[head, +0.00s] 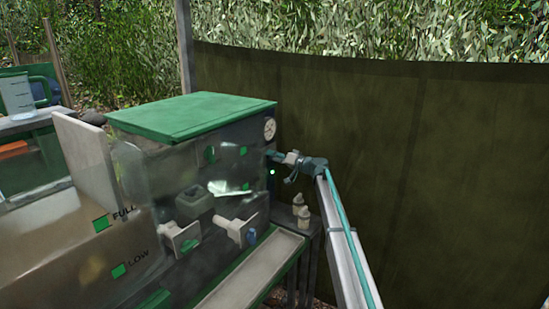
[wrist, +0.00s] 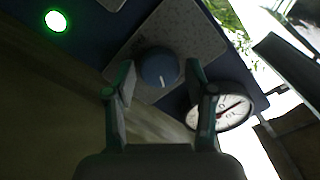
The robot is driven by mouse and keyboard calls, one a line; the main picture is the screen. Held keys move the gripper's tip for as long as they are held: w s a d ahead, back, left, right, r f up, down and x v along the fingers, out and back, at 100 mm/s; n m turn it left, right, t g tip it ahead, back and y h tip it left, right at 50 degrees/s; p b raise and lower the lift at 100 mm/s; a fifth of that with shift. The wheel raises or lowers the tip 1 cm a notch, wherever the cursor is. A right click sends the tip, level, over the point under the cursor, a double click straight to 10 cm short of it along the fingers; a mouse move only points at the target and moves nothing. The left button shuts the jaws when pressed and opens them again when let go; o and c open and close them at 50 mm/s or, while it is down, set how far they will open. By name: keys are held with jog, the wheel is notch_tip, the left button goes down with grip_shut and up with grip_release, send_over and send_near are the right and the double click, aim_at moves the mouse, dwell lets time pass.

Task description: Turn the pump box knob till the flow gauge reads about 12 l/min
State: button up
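The round blue-grey knob (wrist: 159,68) shows in the wrist view, on a speckled grey plate of the dark blue pump box (wrist: 128,35). A white line on the knob points towards the lower edge of the picture. My gripper (wrist: 160,78) is open, with one finger on each side of the knob and a visible gap to it. In the head view my gripper (head: 273,155) is just below the gauge (head: 270,129); the knob is hidden there.
A lit green lamp (wrist: 57,21) is on the pump box. In the head view a green-lidded box (head: 190,115) stands left of my gripper, with white handles on its front. Two small pale bottles (head: 300,209) stand below my arm. A dark fabric screen (head: 450,180) is behind.

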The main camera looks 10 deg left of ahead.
jog(key=c, duration=0.7)
jog(key=shift+m+b, duration=0.3)
jog(key=shift+m, duration=0.2)
jog(key=m, duration=0.9)
jog(key=shift+m+b, duration=0.3)
jog(key=shift+b, duration=0.1)
jog(key=o, duration=1.1)
jog(key=shift+d, duration=0.1)
